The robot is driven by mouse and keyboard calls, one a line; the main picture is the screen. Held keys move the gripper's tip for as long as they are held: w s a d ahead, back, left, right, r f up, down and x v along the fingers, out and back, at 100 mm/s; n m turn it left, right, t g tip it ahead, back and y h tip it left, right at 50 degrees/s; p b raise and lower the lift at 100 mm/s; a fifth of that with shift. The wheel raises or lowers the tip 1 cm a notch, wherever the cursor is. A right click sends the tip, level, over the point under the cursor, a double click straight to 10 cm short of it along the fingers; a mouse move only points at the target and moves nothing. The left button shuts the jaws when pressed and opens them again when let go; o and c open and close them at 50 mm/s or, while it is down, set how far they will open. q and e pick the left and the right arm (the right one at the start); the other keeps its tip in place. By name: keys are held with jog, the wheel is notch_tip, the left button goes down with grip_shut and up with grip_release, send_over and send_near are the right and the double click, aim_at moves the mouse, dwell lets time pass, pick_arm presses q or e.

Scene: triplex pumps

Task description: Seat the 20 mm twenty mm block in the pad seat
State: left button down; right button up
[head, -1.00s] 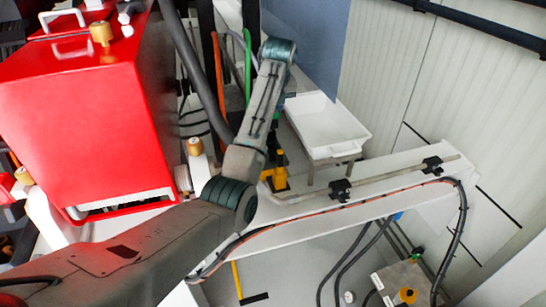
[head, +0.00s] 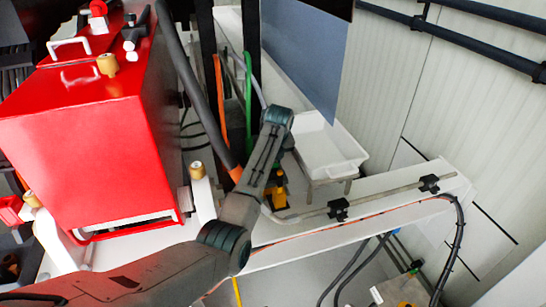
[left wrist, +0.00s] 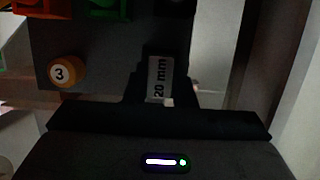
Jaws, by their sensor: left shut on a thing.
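A block marked "20 mm" (left wrist: 158,80) shows in the left wrist view, held upright in the picture between the dark fingers of my left gripper (left wrist: 160,92). The gripper is shut on it. A dark plate (left wrist: 112,60) lies beyond the block; I cannot tell whether the block touches it. I cannot make out the pad seat. In the head view my left arm reaches up from the lower left, and its gripper and the block are hidden behind the wrist. My right gripper is in neither view.
A round knob marked 3 (left wrist: 66,71) sits left of the block, with green (left wrist: 108,5) and orange parts at the top edge. In the head view, a red machine (head: 80,140) stands left of my arm, and a white tray (head: 352,160) and a long white beam (head: 300,240) lie to its right.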

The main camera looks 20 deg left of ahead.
pick_arm(q)
jog(key=c, duration=1.2)
grip_release()
jog(key=shift+f, duration=0.1)
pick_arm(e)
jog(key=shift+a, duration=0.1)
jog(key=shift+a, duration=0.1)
pick_arm(q)
jog(key=shift+r, duration=0.2)
jog(key=shift+s+r+b, duration=0.1)
jog(key=shift+r+b, duration=0.2)
jog(key=shift+b, duration=0.05)
jog(key=b+v, duration=0.3)
jog(key=v, duration=0.8)
jog(key=shift+r, duration=0.2)
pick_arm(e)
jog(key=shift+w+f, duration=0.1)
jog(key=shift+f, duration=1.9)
